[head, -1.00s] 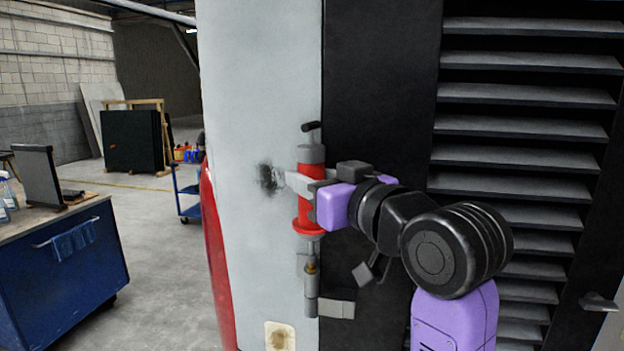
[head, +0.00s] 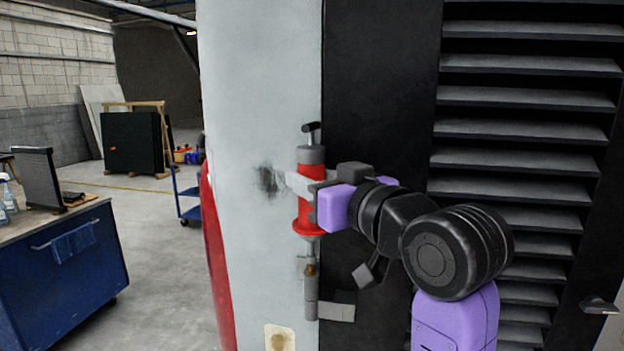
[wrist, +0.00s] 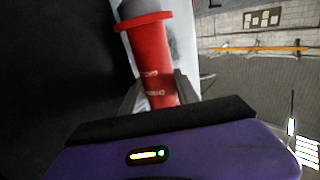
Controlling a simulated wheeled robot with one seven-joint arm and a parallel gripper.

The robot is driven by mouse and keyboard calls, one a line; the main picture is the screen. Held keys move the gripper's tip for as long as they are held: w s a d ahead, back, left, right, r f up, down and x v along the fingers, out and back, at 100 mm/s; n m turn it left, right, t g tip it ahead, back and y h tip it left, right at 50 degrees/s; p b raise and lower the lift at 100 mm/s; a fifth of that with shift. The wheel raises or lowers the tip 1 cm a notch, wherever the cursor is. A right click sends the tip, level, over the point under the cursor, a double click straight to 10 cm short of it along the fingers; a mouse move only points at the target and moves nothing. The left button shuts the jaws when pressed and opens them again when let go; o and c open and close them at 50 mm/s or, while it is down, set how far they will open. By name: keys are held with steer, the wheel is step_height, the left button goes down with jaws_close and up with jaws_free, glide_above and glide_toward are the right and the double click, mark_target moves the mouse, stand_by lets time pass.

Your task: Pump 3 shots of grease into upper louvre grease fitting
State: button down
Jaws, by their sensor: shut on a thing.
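A red grease gun (head: 312,212) with grey end caps and a black T-handle stands nearly upright before the pale grey panel. My gripper (head: 306,186) is shut around its red body, with a finger on each side. In the wrist view the red barrel (wrist: 150,62) also sits between the fingers (wrist: 160,97). The gun's tapered lower end points down at a small brass-coloured piece (head: 311,269) above a grey cylinder (head: 311,296) on a bracket. I cannot tell whether they touch. I cannot identify the upper louvre grease fitting with certainty.
A dark smudge (head: 268,181) marks the pale panel beside the gun. Black louvre slats (head: 525,130) fill the right, with a handle (head: 598,306) low down. A stained plate (head: 279,338) is at the bottom. A blue workbench (head: 65,270) stands left, with open floor between.

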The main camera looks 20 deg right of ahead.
mark_target(312, 147)
steer(key=shift+f+b, duration=0.6)
steer(key=shift+f, duration=0.35)
stand_by(1.1)
steer(key=shift+r+p, duration=0.45)
steer(key=shift+r, duration=0.7)
steer(key=shift+r, duration=2.4)
steer(key=shift+s, duration=0.1)
steer(key=s+a, duration=0.4)
steer(key=s, duration=0.2)
steer(key=shift+s+a, duration=0.15)
steer(key=shift+a, duration=0.2)
